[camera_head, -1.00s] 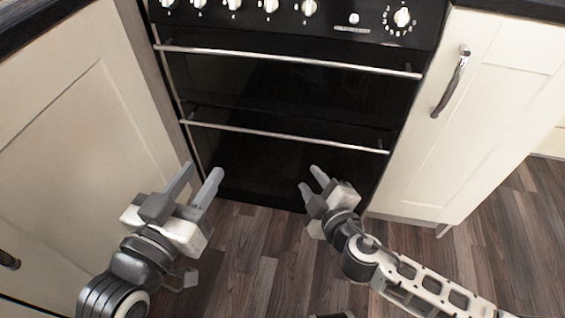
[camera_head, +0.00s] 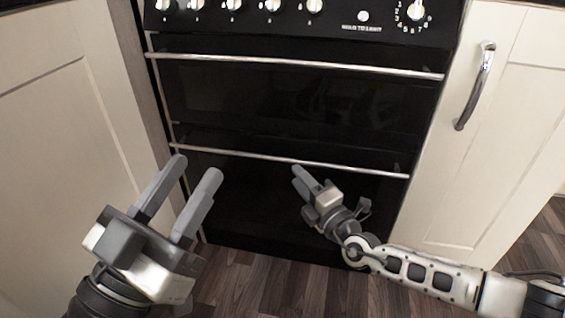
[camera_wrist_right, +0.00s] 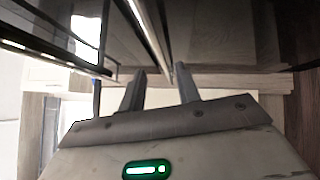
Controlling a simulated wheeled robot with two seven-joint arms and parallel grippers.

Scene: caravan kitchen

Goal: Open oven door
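The black oven (camera_head: 290,110) has two shut doors, one above the other. The upper door has a long silver handle (camera_head: 300,65), and the lower door has a similar handle (camera_head: 250,155). My right gripper (camera_head: 300,175) is open with its fingertips close to the lower handle, near its middle. In the right wrist view, my right gripper's fingers (camera_wrist_right: 157,75) are apart, and a silver bar (camera_wrist_right: 150,28) runs toward the gap between them. I cannot tell whether they touch it. My left gripper (camera_head: 196,168) is open and empty, in front of the lower door's left part.
Cream cabinets stand on both sides: the left cabinet (camera_head: 55,150) and the right cabinet (camera_head: 490,150), which has a curved handle (camera_head: 476,85). Control knobs (camera_head: 273,5) line the oven's top. Wooden floor (camera_head: 270,290) shows below the oven.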

